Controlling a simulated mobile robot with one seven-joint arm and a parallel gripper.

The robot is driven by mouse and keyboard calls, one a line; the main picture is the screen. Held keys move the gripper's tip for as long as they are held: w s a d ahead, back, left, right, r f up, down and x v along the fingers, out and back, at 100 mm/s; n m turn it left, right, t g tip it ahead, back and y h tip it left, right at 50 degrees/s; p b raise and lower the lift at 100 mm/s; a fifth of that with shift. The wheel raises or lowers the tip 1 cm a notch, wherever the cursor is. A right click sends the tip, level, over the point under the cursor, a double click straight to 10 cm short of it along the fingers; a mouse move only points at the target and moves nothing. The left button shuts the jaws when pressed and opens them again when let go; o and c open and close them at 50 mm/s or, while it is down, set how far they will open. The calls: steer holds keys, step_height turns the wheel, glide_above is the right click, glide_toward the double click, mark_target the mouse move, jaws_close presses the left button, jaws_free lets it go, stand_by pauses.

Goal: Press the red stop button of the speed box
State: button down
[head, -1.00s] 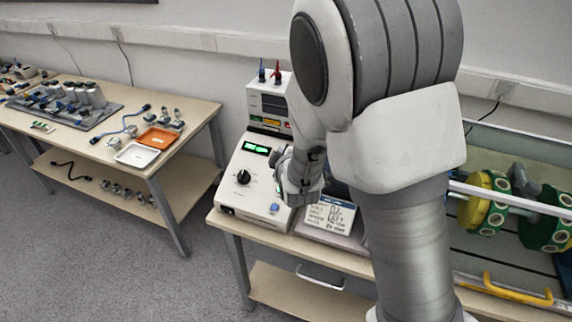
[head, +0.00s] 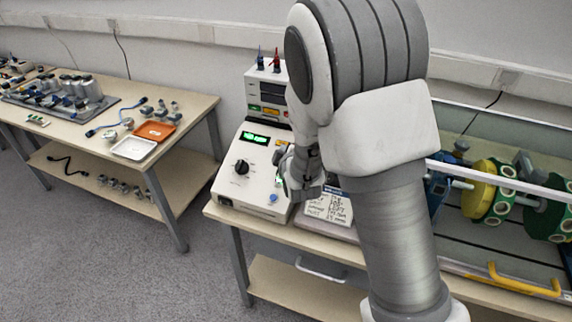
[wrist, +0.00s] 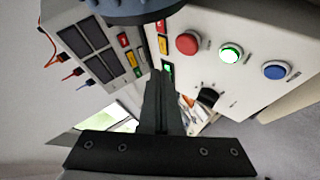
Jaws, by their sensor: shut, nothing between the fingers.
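The speed box (head: 228,188) is a pale sloped console on the bench, with a lit green display (head: 254,137) and a black knob (head: 242,166). In the wrist view its red stop button (wrist: 188,43) is in a row with a lit green button (wrist: 231,53) and a blue button (wrist: 277,70). In the head view my arm hides the red button. My gripper (wrist: 160,76) is shut and empty. In the wrist view its fingertips show left of and below the red button, apart from it in the picture; I cannot tell their height above the panel.
Further right is a rig with yellow and green discs (head: 487,190). A side table (head: 88,122) with trays stands left, across a floor gap.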

steer(key=shift+w+d+f+b, duration=0.15)
steer(key=shift+w+f+b, duration=0.2)
steer(key=shift+f+b, duration=0.35)
steer(key=shift+w+d+f+b, duration=0.1)
steer(key=shift+w+f+b, duration=0.3)
steer(key=shift+f, duration=0.5)
stand_by(0.8)
steer(key=shift+w+f+b, duration=0.1)
steer(key=shift+f+b, duration=0.15)
steer(key=shift+b, duration=0.4)
steer(key=shift+w+d+f+b, duration=0.15)
steer(key=shift+f+b, duration=0.15)
steer(key=shift+b, duration=0.15)
stand_by(0.3)
steer(key=shift+r, duration=0.1)
stand_by(0.4)
steer(key=shift+s+r+p, duration=0.3)
steer(key=shift+s+r, duration=0.05)
steer(key=shift+r, duration=0.35)
steer(key=r+p, duration=0.1)
steer(key=s+r, duration=0.1)
steer(key=r, duration=0.1)
steer(key=s+a+r+p, duration=0.1)
steer(key=shift+r+p, duration=0.15)
steer(key=shift+p, duration=0.2)
